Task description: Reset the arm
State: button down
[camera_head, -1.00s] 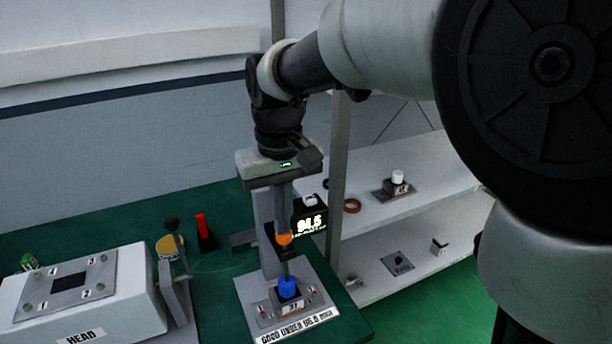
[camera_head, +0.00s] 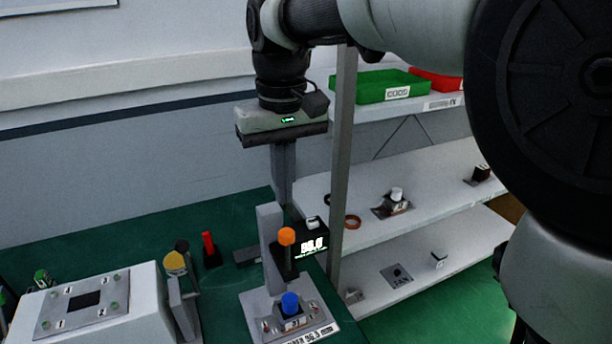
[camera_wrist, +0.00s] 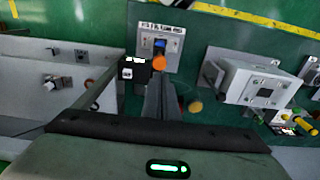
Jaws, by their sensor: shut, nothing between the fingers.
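My gripper (camera_head: 284,203) points down from my arm in the head view, its fingers together with nothing between them. It hangs above and behind a measuring stand (camera_head: 268,237) with an orange knob (camera_head: 286,236) and a blue part (camera_head: 290,303) on its base. The fingertips look apart from the knob. In the wrist view the closed fingers (camera_wrist: 160,86) show beside the orange knob (camera_wrist: 159,62), and the blue part (camera_wrist: 160,43) sits beyond it.
A lit display box (camera_head: 312,243) stands behind the stand. A white HEAD fixture (camera_head: 140,295) is at the left, with a red-handled tool (camera_head: 208,245) behind it. White shelves (camera_head: 400,225) with a grey post (camera_head: 342,150) and a green bin (camera_head: 375,87) are at the right.

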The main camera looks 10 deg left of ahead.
jog(key=shift+r, duration=0.5)
jog(key=s+d+r+m+t+p, duration=0.1)
jog(key=s+d, duration=0.1)
jog(key=d, duration=0.5)
jog(key=s+d+r+m+t+p, duration=0.1)
jog(key=s+d+r+m, duration=0.15)
jog(key=d, duration=0.35)
jog(key=s+d+f+m+t, duration=0.2)
jog(key=s+d+f, duration=0.3)
jog(key=s+d, duration=0.4)
jog(key=shift+d+f+m+t+p, duration=0.35)
jog(key=shift+d+t, duration=0.25)
jog(key=shift+d, duration=0.35)
